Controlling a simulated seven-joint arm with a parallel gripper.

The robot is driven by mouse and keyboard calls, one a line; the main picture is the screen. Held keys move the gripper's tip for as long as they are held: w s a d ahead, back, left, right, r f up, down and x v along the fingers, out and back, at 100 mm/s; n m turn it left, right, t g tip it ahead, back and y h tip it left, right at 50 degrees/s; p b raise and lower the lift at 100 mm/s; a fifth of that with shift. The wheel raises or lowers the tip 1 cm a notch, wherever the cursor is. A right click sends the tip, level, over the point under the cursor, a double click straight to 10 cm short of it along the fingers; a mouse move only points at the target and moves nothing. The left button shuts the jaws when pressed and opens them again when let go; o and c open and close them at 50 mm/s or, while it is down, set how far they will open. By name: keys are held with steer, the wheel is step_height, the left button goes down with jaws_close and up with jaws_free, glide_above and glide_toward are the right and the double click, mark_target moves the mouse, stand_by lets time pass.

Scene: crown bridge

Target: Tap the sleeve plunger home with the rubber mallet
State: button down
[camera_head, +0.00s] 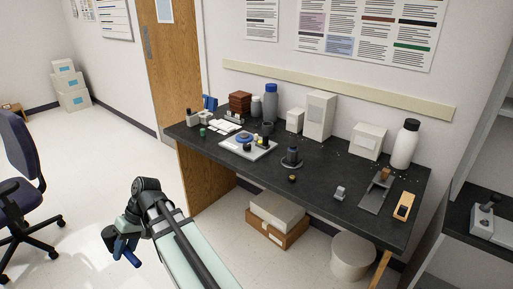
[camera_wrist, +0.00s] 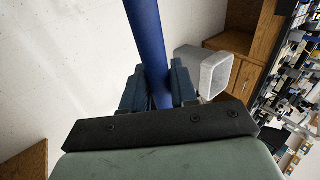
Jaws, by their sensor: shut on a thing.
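My gripper (camera_head: 128,228) is at the lower left of the head view, out over the floor and well away from the bench. It is shut on a blue round handle (camera_wrist: 148,35), which passes between the fingers in the wrist view. In the head view the handle (camera_head: 125,248) shows with a dark rounded end, which looks like the rubber mallet's head (camera_head: 108,236). A dark upright post on a round base (camera_head: 291,158) stands mid-bench and may be the sleeve plunger. How far any plunger stands out is too small to tell.
The black bench (camera_head: 325,175) carries a light tray with a blue ring (camera_head: 262,149), a grey sloped stand (camera_head: 375,195), a yellow device (camera_head: 404,206), white boxes (camera_head: 319,115) and bottles (camera_head: 405,143). An office chair (camera_head: 22,175) is at left. Open floor lies between.

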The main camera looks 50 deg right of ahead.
steer(key=shift+r, duration=5.05)
step_height(320, 180, down, 18)
steer(key=shift+f, duration=0.15)
step_height(320, 180, down, 6)
